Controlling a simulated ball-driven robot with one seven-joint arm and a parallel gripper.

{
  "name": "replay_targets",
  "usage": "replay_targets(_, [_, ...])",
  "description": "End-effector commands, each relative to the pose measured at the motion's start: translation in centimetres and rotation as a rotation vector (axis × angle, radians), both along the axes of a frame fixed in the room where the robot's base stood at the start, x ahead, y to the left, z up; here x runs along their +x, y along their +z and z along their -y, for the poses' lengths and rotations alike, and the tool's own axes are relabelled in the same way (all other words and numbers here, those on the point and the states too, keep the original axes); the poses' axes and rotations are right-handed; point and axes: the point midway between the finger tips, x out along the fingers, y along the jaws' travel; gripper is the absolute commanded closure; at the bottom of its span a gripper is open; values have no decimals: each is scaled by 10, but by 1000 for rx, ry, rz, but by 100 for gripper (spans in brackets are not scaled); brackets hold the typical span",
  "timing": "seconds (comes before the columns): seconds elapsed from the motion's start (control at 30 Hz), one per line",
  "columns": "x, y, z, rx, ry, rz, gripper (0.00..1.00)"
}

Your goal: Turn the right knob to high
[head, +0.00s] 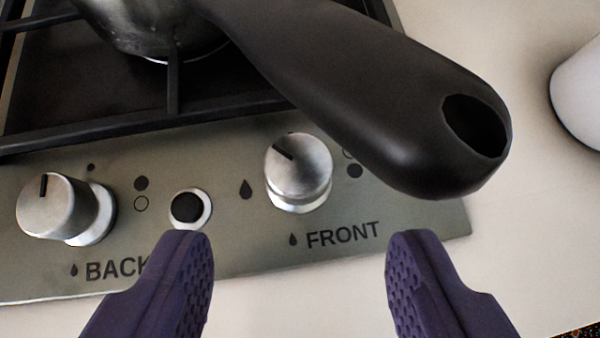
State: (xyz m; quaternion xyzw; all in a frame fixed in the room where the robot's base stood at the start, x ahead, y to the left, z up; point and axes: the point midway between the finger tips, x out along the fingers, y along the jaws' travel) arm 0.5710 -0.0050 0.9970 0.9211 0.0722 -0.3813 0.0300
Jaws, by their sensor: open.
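The right knob (299,168) is a silver dial above the FRONT label on the stove's control panel (240,248). Its dark pointer line is at its upper left, pointing up and left. Small flame marks show left of it and below it; circle marks at its right are partly hidden by the pan handle. The left knob (58,207), near the BACK label, has its pointer line straight up. My gripper (298,262) is open and empty, its purple fingers spread on either side below the right knob, apart from it.
A black pan handle (375,100) reaches over the panel just above and right of the right knob. The pan (160,22) is on the grate (173,85). A black round button (187,208) lies between the knobs. A white object (580,95) stands at right on the pale counter (535,215).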

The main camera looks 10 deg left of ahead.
Motion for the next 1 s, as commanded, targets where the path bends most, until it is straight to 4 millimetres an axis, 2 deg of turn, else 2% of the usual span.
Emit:
replay_targets(0.03, [6, -12, -2, 0, 1, -2, 41])
replay_targets(0.2, [26, -31, -4, 0, 0, -1, 41])
replay_targets(0.4, [36, -38, -5, -1, 1, 0, 41])
replay_targets(0.6, [36, -37, -5, -1, -1, 0, 41])
replay_targets(0.63, [36, -37, -5, -1, -1, 0, 43])
replay_targets(0.87, [36, -37, -5, -1, -1, 0, 96])
replay_targets(1.0, [36, -36, -4, -2, 6, -2, 97])
